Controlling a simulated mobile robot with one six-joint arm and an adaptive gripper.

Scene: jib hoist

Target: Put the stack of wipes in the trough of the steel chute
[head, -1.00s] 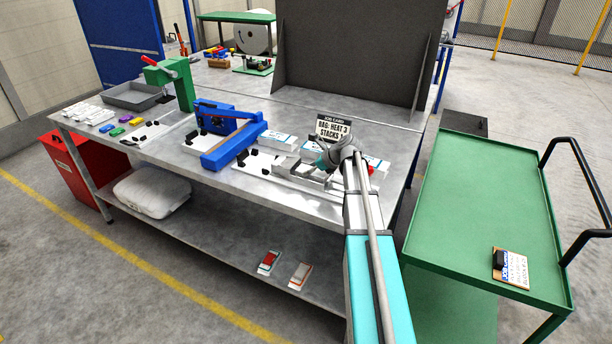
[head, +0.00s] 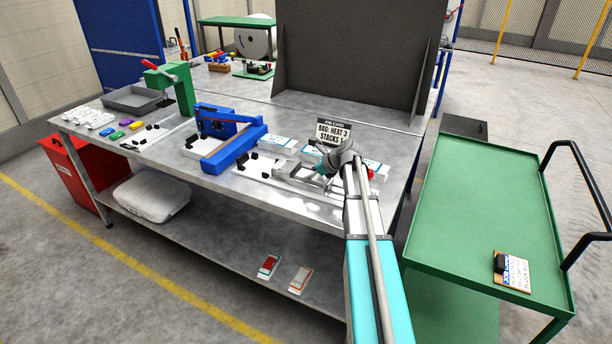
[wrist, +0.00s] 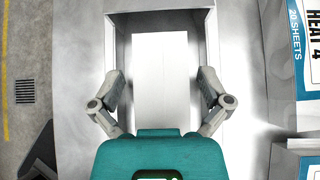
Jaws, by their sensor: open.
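The steel chute (wrist: 202,45) lies under my gripper (wrist: 159,76), its U-shaped walls around a trough. A plain bright white, flat rectangle (wrist: 160,72) lies between the walls.
White packs stand behind the chute; one labelled HEAT 4, 20 SHEETS (wrist: 307,55) is right of it in the wrist view. A job card (head: 333,131) stands behind. A blue sealer (head: 230,140) is to the left. The green cart (head: 480,210) is mostly clear.

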